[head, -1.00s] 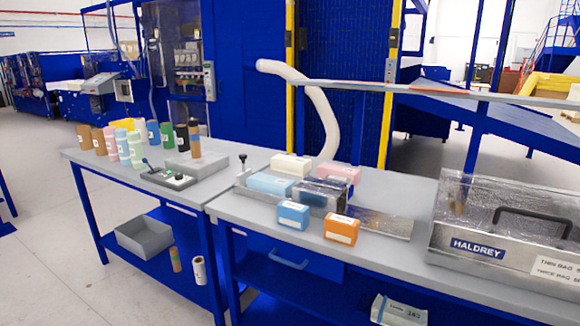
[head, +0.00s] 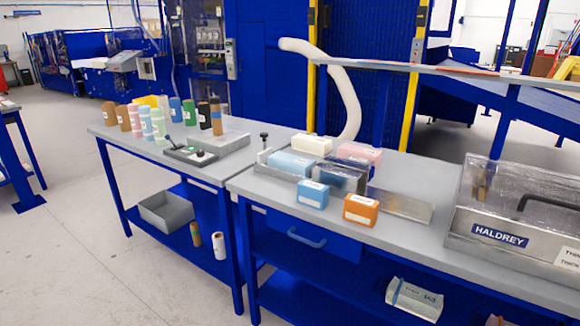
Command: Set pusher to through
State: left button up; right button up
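A metal channel fixture (head: 402,206) lies on the right-hand table. At its left end stands a small upright post with a black knob (head: 264,137), which may be the pusher; its setting cannot be made out. A dark, clear-sided box section (head: 345,180) sits mid-channel. A light blue block (head: 291,164) lies between the knob end and this section. A control box with a black lever (head: 190,154) sits on the left-hand table. Neither of my grippers shows in the head view.
Cream (head: 311,146), pink (head: 358,152), blue (head: 312,194) and orange (head: 361,210) blocks surround the channel. Several coloured cylinders (head: 152,122) stand on the left table. Floor (head: 90,260) in front at left is clear.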

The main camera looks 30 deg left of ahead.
aim_at(262, 156)
jog(key=u, duration=1.25)
jog(key=i, duration=0.1)
